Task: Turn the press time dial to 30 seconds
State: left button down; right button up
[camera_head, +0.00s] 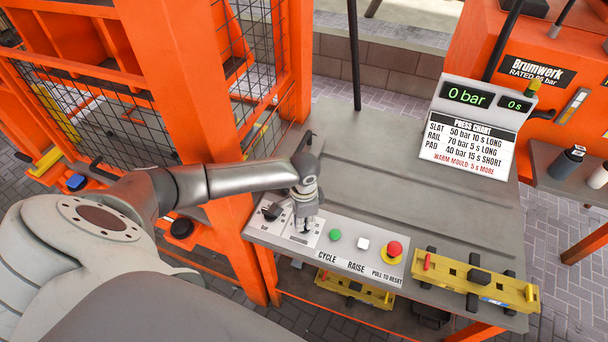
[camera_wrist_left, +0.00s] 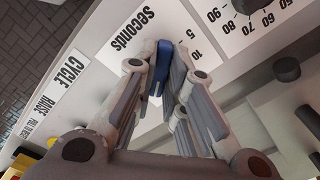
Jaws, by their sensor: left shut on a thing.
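The press time dial sits on a white plate (camera_wrist_left: 205,60) lettered "Seconds", with the marks 5 and 10 showing in the left wrist view. My left gripper (camera_head: 306,224) points down at this plate on the console. Its fingers (camera_wrist_left: 160,62) are shut on the dial knob, of which a blue part (camera_wrist_left: 164,56) shows between the tips. Most of the knob and the other marks are hidden by the fingers, so I cannot read the setting. The small display (camera_head: 515,104) reads 0 s. My right gripper is not in view.
A second dial with a black knob (camera_wrist_left: 287,68) is close beside. A green button (camera_head: 335,235), white button (camera_head: 363,244) and red stop button (camera_head: 394,248) line the console. A yellow mould (camera_head: 450,273) lies at right. The press chart (camera_head: 467,144) stands behind; the grey table between is clear.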

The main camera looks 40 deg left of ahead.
pick_arm(q)
jog(key=shift+m, duration=0.3)
jog(key=shift+m+p, duration=0.7)
jog(key=shift+m, duration=0.5)
jog(key=m, duration=0.2)
jog(key=shift+m, duration=0.4)
jog(key=shift+m+p, duration=0.35)
jog(key=shift+m, duration=0.25)
jog(key=shift+d, duration=0.1)
jog(key=c, duration=1.5)
grip_release()
jog(key=shift+r, duration=0.1)
notch_tip(320, 180, up, 12)
